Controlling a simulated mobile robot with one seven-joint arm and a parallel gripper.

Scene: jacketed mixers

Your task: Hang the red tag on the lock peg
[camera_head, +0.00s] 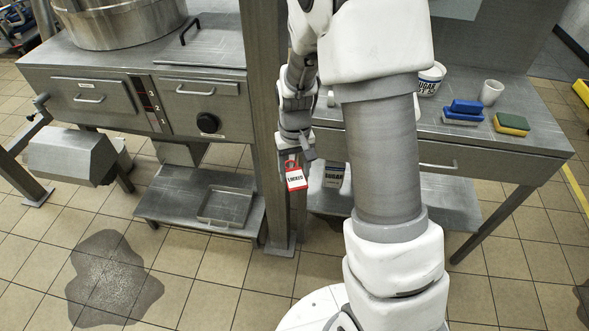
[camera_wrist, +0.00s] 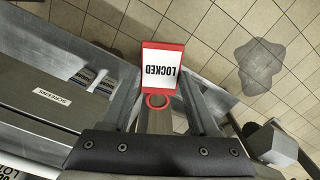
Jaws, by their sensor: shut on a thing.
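The red tag (camera_head: 296,179) has a white face reading "LOCKED" and a ring at its top. In the head view it hangs below my gripper (camera_head: 299,154), in front of a steel post. In the wrist view the tag (camera_wrist: 162,72) extends beyond my gripper (camera_wrist: 160,112), with its red ring (camera_wrist: 157,101) between the fingers. My gripper is shut on the tag at the ring end. I cannot make out the lock peg in either view.
A steel post (camera_head: 268,120) stands close to my gripper. The left machine has a panel with a black knob (camera_head: 207,122) and a tray (camera_head: 226,207) below. The right bench (camera_head: 545,135) holds a sugar tub (camera_head: 430,78), a cup (camera_head: 491,92) and sponges (camera_head: 464,110). A puddle (camera_head: 110,280) lies on the floor.

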